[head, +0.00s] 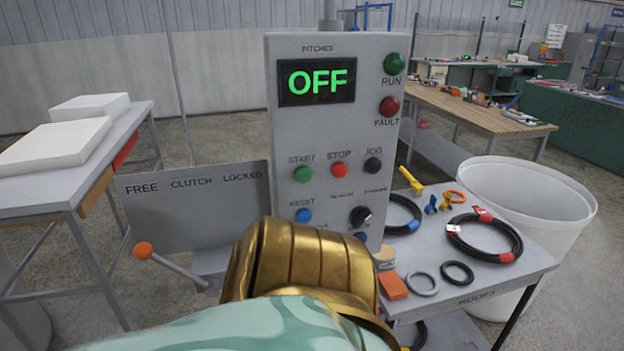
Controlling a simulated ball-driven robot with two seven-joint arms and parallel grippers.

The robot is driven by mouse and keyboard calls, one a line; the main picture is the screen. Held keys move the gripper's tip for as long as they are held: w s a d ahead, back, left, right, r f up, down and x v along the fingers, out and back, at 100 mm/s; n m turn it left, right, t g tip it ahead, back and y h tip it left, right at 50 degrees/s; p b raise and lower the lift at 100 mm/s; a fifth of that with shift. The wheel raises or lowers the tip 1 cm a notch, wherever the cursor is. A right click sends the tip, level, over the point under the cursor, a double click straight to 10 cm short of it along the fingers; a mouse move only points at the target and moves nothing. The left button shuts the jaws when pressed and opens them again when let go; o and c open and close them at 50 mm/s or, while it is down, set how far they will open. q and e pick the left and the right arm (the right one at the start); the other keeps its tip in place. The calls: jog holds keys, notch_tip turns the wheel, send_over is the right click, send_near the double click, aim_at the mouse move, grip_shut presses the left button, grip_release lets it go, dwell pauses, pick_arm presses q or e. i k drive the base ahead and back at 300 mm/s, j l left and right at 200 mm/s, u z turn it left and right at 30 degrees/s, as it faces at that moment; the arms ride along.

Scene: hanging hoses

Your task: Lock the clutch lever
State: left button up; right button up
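The clutch lever (143,250) is a grey rod with an orange ball knob. Its knob points left, below the word FREE on the grey clutch plate (197,215). The plate reads FREE, CLUTCH and LOCKED from left to right. The rod slopes down to the right, to a pivot near the plate's lower edge. A teal and gold part of my arm fills the bottom middle, right of the lever and apart from the knob. It hides the lower part of the control panel (285,130). Neither gripper's fingers show.
The panel's display (317,81) reads OFF, with buttons below it. On the right, a grey table (470,285) holds black hose rings and small parts, with a white bin (535,195) behind it. A table (60,180) with white slabs stands at the left.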

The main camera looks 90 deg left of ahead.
aim_at(143, 251)
jog(key=u, duration=3.75)
